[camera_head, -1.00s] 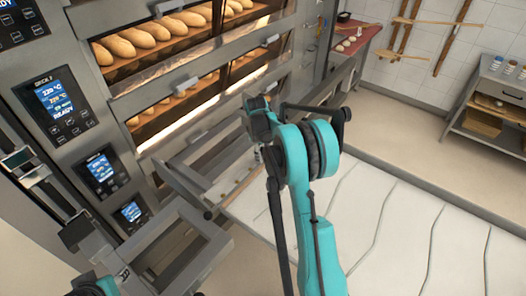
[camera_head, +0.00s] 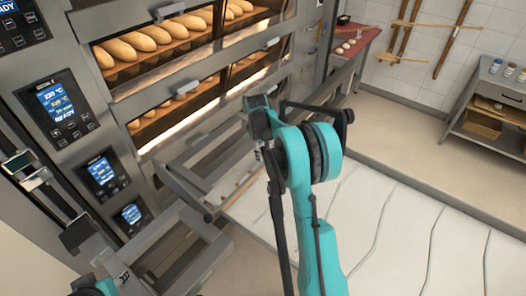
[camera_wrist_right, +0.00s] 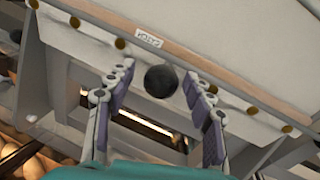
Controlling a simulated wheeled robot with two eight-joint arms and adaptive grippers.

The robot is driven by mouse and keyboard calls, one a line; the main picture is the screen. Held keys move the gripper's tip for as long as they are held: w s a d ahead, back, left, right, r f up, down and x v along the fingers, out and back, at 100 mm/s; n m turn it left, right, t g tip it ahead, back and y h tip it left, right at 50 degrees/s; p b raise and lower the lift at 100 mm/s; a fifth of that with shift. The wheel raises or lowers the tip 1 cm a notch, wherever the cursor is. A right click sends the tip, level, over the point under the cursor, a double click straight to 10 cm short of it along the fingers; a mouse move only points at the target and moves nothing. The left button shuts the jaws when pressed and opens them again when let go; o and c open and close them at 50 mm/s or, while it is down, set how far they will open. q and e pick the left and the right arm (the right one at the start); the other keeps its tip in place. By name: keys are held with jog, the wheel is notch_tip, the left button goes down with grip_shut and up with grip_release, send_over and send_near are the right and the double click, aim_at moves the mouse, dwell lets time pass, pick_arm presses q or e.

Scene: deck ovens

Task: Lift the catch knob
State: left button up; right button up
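The catch knob (camera_wrist_right: 161,81) is a round black ball in the right wrist view. It sits below the pale rail of a white-topped board, near a small label. My right gripper (camera_wrist_right: 158,76) is open, with one finger on each side of the knob. There is a visible gap on both sides, and the knob looks free of the pads.
Deck ovens with loaves (camera_head: 182,27) stand at the left and back. A white loading surface (camera_head: 390,235) spreads at the lower right. Grey metal framing (camera_head: 180,250) lies left of my right arm. A side table (camera_head: 495,90) stands at the far right, with open floor before it.

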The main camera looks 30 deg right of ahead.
jog(key=shift+r, duration=0.2)
notch_tip(320, 180, up, 11)
jog(key=s+a, duration=0.1)
jog(key=a, duration=0.1)
jog(key=shift+s+r, duration=0.15)
jog(key=shift+s, duration=0.05)
dwell(0.6)
